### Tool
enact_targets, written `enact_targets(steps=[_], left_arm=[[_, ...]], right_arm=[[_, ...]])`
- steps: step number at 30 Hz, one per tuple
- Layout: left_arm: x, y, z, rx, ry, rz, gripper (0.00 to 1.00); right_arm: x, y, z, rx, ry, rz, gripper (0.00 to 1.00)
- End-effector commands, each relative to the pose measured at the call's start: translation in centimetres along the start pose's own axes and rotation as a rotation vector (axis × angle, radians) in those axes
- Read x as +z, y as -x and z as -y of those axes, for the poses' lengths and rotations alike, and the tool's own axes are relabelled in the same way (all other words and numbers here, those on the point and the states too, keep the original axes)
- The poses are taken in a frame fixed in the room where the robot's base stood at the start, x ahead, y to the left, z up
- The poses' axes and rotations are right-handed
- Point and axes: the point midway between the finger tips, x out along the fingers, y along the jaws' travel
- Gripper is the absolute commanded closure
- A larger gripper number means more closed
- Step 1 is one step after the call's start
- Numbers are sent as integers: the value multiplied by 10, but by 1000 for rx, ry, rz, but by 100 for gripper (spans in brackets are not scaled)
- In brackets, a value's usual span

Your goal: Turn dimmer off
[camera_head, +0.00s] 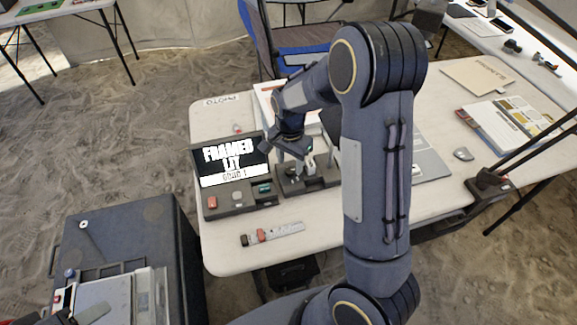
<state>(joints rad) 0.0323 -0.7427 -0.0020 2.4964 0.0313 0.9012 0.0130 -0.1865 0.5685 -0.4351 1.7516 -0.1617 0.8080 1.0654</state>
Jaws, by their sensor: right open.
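A dark console with a lit screen (232,163) stands on the white table; large white letters on it read roughly "FRAMED LIT". Its lower panel carries a red button (212,202), a pale button (237,196) and a teal one (264,188). A dark control unit (296,188) sits at its right, close against it; I cannot tell for sure that it is the dimmer. My right gripper (288,158) is open just above this unit, pointing down, and hides part of it. I cannot tell whether it touches it. My left gripper is not clearly seen.
A scale bar (272,233) lies near the table's front edge. A computer mouse (463,154), an open book (505,125) and a folder (477,74) lie on the right. A dark case (130,237) stands at front left. My right arm hides the table's middle.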

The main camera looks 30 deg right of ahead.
Motion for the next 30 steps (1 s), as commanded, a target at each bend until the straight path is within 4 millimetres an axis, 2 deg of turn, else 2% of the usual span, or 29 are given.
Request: enact_targets(steps=[3, 6, 16, 26, 30], left_arm=[[0, 0, 0, 0, 0, 0, 53], [0, 0, 0, 0, 0, 0, 53], [0, 0, 0, 0, 0, 0, 53], [0, 0, 0, 0, 0, 0, 53], [0, 0, 0, 0, 0, 0, 53]], right_arm=[[0, -16, 0, 2, 0, 1, 53], [0, -24, 0, 0, 0, 0, 53], [0, -27, 0, -1, 0, 1, 55], [0, -27, 0, -1, 0, 1, 98], [0, -27, 0, -1, 4, 1, 98]])
